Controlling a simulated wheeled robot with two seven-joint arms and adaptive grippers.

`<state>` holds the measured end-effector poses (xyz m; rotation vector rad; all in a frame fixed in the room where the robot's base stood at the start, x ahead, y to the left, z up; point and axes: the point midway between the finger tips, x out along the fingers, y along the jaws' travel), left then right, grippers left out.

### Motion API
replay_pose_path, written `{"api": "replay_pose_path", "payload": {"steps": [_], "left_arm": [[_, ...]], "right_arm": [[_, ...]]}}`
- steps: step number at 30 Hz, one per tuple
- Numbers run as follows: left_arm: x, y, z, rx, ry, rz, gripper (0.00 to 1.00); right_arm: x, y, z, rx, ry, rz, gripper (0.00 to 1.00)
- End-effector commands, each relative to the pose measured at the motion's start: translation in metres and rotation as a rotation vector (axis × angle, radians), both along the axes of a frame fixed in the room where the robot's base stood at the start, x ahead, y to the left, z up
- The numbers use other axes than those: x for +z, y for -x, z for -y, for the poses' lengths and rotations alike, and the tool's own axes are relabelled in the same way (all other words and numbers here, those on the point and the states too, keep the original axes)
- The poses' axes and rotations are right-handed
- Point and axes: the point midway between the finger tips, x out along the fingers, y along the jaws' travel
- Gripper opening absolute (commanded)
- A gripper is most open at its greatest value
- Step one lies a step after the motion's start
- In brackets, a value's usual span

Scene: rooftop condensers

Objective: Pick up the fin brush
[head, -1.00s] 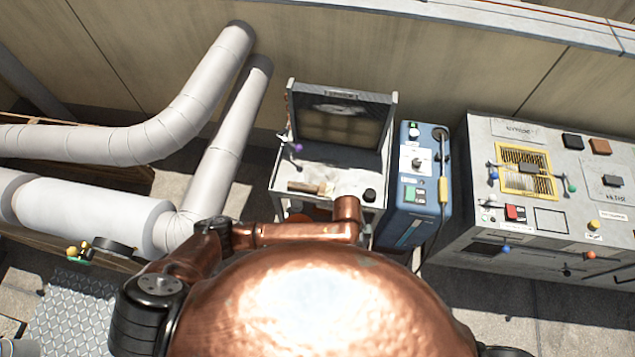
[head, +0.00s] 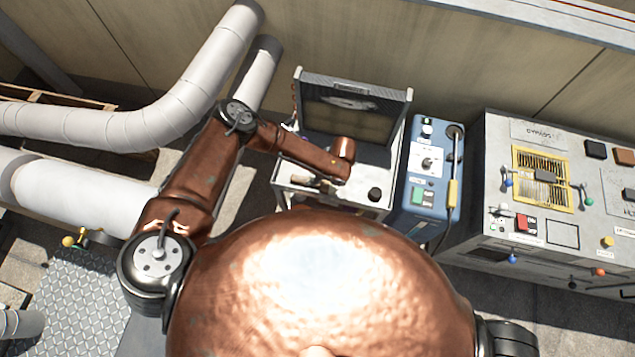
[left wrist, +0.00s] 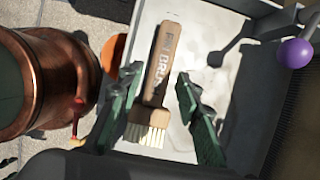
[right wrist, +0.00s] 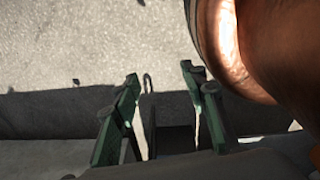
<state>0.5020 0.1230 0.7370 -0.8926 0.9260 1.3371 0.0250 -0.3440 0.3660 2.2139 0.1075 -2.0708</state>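The fin brush (left wrist: 162,68) lies on a pale, worn tray (left wrist: 205,40). It has a tan wooden handle with dark lettering and pale bristles pointing toward my wrist. My left gripper (left wrist: 160,80) is open, its two green fingers on either side of the brush and apart from it. How high the fingers are above the tray is unclear. In the head view the brush (head: 301,179) is partly hidden by my left arm, and the left fingers are not clear. My right gripper (right wrist: 160,74) is open and empty above grey ground.
A purple ball-ended lever (left wrist: 294,53) stands near the left gripper. An upright dark-framed panel (head: 345,112) backs the tray, with a black knob (head: 375,194) at its front. A blue box (head: 428,175) and a grey control cabinet (head: 480,220) stand to the right; wrapped pipes (head: 165,125) run at left.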

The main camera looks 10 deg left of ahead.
Motion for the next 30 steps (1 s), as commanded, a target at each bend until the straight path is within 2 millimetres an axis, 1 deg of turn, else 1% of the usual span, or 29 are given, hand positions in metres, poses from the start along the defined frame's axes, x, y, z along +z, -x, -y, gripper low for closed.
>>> {"api": "replay_pose_path", "payload": {"steps": [6,9,13,17,20,30], "left_arm": [[-0.031,-0.002,-0.012,0.003,0.000,-0.001,0.32],[-0.039,-0.003,-0.016,0.004,0.000,-0.001,0.32],[-0.042,-0.003,-0.018,0.003,0.001,0.000,0.32],[-0.042,-0.002,-0.018,0.004,0.001,0.000,0.32],[-0.042,-0.002,-0.018,0.004,0.001,0.000,0.26],[-0.042,-0.002,-0.018,0.005,0.001,0.000,0.03]], "right_arm": [[-0.002,-0.004,0.000,0.001,0.000,0.004,0.40],[-0.002,-0.011,0.000,0.002,-0.001,0.013,0.40],[-0.001,-0.018,-0.001,0.004,-0.002,0.023,0.40],[-0.002,-0.018,-0.003,0.004,-0.004,0.023,0.40],[-0.002,-0.017,-0.005,0.003,-0.006,0.021,0.40],[-0.002,-0.012,-0.007,0.001,-0.007,0.015,0.40]]}}
